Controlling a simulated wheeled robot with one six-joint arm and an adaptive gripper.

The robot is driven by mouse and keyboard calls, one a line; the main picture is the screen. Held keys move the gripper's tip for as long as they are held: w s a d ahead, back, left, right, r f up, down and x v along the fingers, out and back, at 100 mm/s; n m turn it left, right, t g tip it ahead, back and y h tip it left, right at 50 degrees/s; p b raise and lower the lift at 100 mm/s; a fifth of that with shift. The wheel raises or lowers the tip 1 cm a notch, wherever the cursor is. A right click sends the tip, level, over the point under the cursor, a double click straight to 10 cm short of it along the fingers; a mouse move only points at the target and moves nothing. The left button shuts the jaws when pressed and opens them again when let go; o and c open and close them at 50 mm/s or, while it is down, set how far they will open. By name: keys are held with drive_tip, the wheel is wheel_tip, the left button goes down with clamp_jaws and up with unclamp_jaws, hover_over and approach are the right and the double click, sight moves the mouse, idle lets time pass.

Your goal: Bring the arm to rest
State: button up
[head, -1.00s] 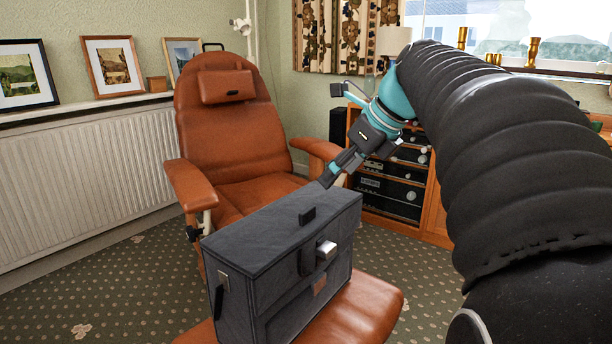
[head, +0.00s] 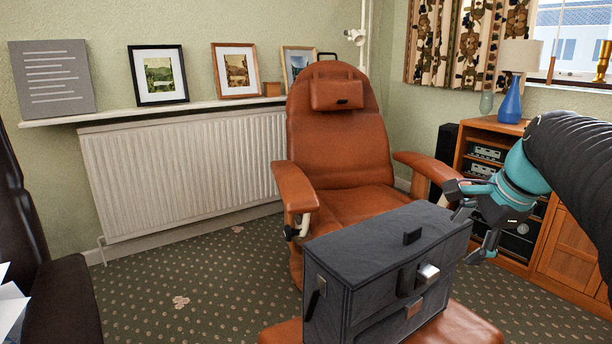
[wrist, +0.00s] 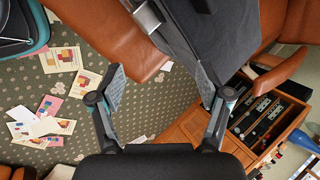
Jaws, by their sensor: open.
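My gripper (head: 470,232) is at the right of the head view, its two fingers spread apart with nothing between them. It is beside the right end of the dark grey briefcase (head: 335,255); I cannot tell the exact gap. The briefcase stands upright on an orange-brown leather footstool (head: 470,325). In the wrist view my open gripper (wrist: 162,85) points toward the stool edge, and the briefcase (wrist: 225,30) shows at the upper right, partly behind one finger.
An orange-brown recliner (head: 340,150) stands behind the briefcase. A wooden cabinet (head: 570,250) with a blue lamp (head: 510,103) is at the right. A dark chair (head: 60,300) is at the left. Papers (wrist: 45,120) lie on the carpet. Open carpet (head: 200,285) lies left of the stool.

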drive_tip(key=s+a+f+n+p, duration=0.3)
drive_tip(key=s+a+n, duration=0.3)
drive_tip(key=s+n, duration=0.2)
drive_tip(key=s+a+f+n+h+p, duration=0.1)
drive_tip(key=s+a+f+n+p, duration=0.3)
drive_tip(key=s+a+n, duration=0.3)
drive_tip(key=shift+s+n+h, duration=0.3)
drive_tip(key=shift+s+n, duration=1)
drive_tip(key=shift+n, duration=0.1)
